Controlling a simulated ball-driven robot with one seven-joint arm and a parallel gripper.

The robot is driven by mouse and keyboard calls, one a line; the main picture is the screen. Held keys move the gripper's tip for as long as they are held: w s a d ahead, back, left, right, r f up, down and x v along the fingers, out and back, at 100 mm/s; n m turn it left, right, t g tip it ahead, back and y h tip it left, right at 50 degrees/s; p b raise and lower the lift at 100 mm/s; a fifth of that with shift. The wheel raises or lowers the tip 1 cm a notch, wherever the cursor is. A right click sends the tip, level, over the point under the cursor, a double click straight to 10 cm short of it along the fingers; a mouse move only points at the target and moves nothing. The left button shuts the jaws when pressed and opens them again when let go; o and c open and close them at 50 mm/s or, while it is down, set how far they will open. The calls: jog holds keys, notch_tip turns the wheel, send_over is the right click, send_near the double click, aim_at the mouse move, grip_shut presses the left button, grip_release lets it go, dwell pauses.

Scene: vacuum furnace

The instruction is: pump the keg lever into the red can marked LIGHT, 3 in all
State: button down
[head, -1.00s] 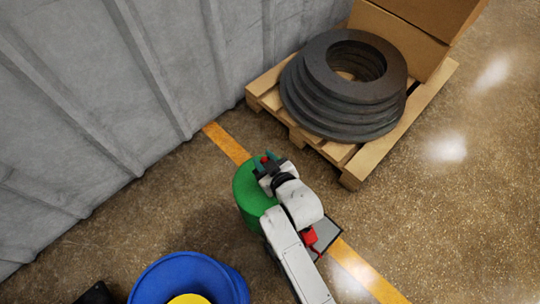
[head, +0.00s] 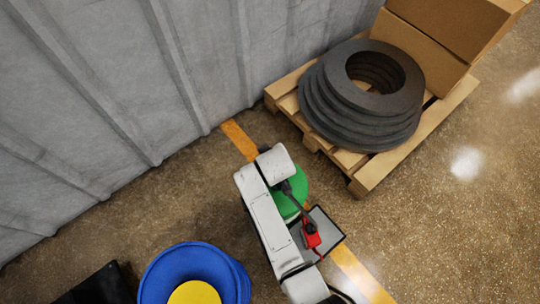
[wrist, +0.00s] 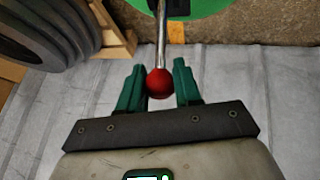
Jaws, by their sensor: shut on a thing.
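The green keg (head: 290,194) stands on the floor, partly covered by my white arm in the head view; its green top also shows at the upper edge of the wrist view (wrist: 205,8). In the wrist view the metal keg lever (wrist: 162,38) ends in a red ball knob (wrist: 159,86). My gripper (wrist: 159,76) is shut on this knob, one green finger on each side. The fingers are hidden in the head view. A red can (head: 311,238) sits on a grey stand beside the keg, below a dark spout. No marking on it is readable.
A wooden pallet (head: 366,184) with stacked dark rings (head: 330,108) and cardboard boxes (head: 420,50) stands at upper right. A blue drum (head: 160,278) with a yellow centre is at lower left. A grey ribbed wall (head: 110,90) runs along the left.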

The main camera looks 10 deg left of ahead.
dwell(0.3)
jog(key=c, duration=0.8)
grip_release()
jog(key=shift+f, duration=0.1)
jog(key=p+v, duration=0.4)
jog(key=v, duration=0.6)
jog(key=shift+s+r, duration=0.1)
jog(key=shift+r, duration=0.25)
